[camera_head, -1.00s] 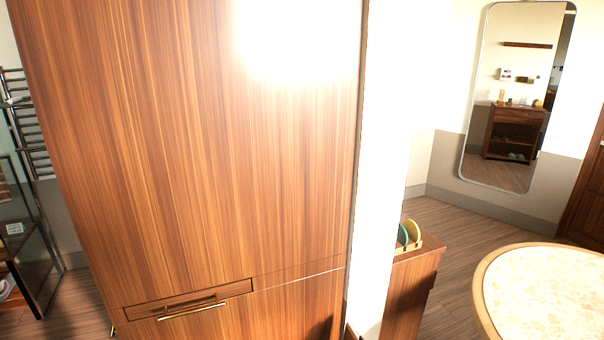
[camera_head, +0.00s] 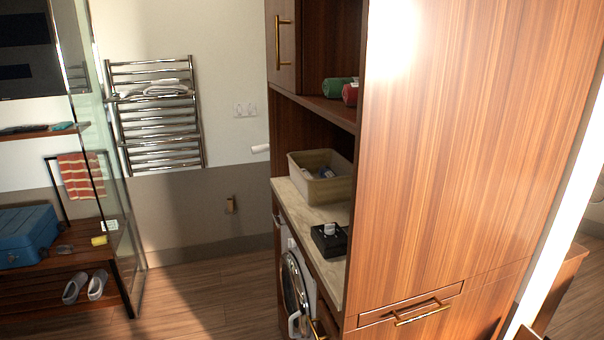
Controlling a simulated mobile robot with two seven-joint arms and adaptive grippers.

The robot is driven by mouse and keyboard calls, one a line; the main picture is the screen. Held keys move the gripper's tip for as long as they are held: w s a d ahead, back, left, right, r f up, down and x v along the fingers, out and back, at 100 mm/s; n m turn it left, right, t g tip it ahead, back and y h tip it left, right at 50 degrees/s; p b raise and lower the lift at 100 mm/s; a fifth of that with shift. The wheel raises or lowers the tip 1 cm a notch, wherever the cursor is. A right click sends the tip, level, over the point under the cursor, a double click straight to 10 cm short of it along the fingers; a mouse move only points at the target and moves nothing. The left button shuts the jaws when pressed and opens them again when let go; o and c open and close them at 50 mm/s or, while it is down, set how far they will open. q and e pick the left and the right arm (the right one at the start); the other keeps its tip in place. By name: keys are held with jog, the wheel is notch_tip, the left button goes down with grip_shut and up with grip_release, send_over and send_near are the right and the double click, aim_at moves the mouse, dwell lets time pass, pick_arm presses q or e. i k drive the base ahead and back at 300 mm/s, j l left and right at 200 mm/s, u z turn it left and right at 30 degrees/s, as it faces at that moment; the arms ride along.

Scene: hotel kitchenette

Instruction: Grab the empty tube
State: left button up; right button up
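I cannot make out an empty tube with certainty. A small white cylinder-like thing (camera_head: 260,148) shows at the wall, just left of the tall wooden cabinet; it is too small to tell what it is. A beige bin (camera_head: 333,188) on the counter holds small white and blue items that I cannot identify. Neither of my grippers is in view.
The tall wooden cabinet (camera_head: 455,150) fills the right. A counter (camera_head: 300,205) holds a black box (camera_head: 328,240) above a washing machine (camera_head: 296,290). At left are a towel rack (camera_head: 155,130), a glass panel and a bench with a blue suitcase (camera_head: 25,235). The floor between is clear.

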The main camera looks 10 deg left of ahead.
aim_at(230, 205)
jog(key=i+j, duration=0.3)
jog(key=j, duration=0.2)
jog(key=i+j+u, duration=0.15)
jog(key=i+j, duration=0.15)
jog(key=j, duration=0.25)
jog(key=i+j, duration=0.35)
jog(key=j, duration=0.15)
jog(key=i+j+u, duration=0.15)
jog(key=i+j, duration=0.15)
jog(key=j, duration=0.2)
jog(key=i+j, duration=0.1)
jog(key=i, duration=0.4)
jog(key=i+j, duration=0.1)
jog(key=i, duration=0.35)
jog(key=i+j, duration=0.2)
jog(key=j+u, duration=0.05)
